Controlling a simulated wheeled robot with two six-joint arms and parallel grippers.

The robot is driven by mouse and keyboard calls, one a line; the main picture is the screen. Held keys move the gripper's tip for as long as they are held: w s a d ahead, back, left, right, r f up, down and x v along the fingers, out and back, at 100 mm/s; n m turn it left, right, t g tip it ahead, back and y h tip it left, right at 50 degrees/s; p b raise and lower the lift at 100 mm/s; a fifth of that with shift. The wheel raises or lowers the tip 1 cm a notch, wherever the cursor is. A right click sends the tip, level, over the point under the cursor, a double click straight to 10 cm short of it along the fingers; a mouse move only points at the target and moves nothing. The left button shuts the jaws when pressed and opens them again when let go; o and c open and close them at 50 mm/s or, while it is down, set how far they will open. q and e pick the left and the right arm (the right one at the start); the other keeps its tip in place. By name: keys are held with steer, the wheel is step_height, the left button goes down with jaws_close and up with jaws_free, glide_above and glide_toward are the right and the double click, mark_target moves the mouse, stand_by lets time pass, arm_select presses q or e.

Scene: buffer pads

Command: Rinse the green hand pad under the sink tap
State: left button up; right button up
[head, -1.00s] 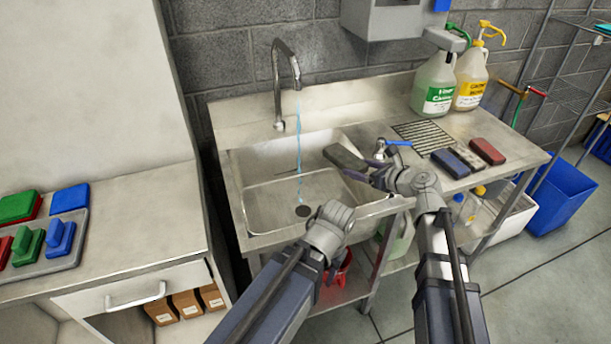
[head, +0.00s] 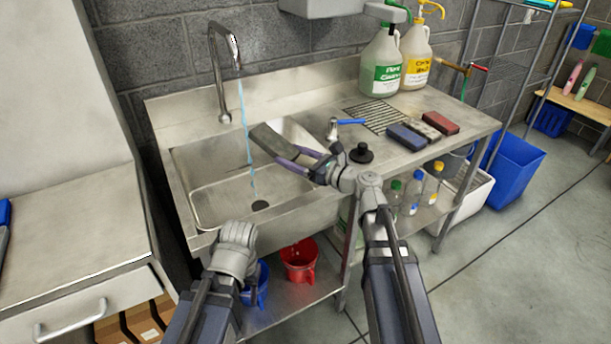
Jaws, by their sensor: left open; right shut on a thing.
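My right gripper (head: 291,158) is shut on a dark grey-looking pad (head: 275,140) and holds it over the sink basin (head: 205,205). I cannot make out green on this pad. A thin blue stream of water (head: 247,140) runs from the tap (head: 220,75) down to the drain. The pad's left end lies right beside the stream in the picture; whether it touches the water I cannot tell. My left gripper (head: 236,245) is open, low in front of the sink's front edge; its fingers are mostly hidden.
Blue (head: 406,137), grey and red (head: 439,122) pads lie on the right drainboard. A blue-handled valve (head: 347,122) and a black plug (head: 361,154) are close to my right gripper. Two jugs (head: 385,65) stand behind. Buckets (head: 299,261) sit on the shelf below.

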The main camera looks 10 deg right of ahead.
mark_target(271, 140)
steer(key=d, duration=0.1)
steer(key=d+t+b, duration=0.1)
steer(key=s+d, duration=0.1)
steer(key=shift+f, duration=0.4)
steer(key=shift+d+r+b, duration=0.2)
steer(key=shift+d+b, duration=0.15)
steer(key=shift+d, duration=0.05)
arm_select(q)
steer(key=shift+f, duration=1.5)
arm_select(e)
steer(key=shift+f+x, duration=0.15)
steer(key=shift+x, duration=3.15)
steer(key=shift+f+x, duration=0.2)
steer(key=shift+x, duration=3.1)
steer(key=shift+r+v, duration=0.15)
steer(key=shift+v, duration=2.7)
steer(key=shift+r+v, duration=0.15)
steer(key=shift+v, duration=2.75)
arm_select(q)
step_height(271, 140, up, 18)
steer(key=p, duration=1.8)
arm_select(e)
step_height(271, 140, up, 18)
steer(key=shift+r, duration=0.1)
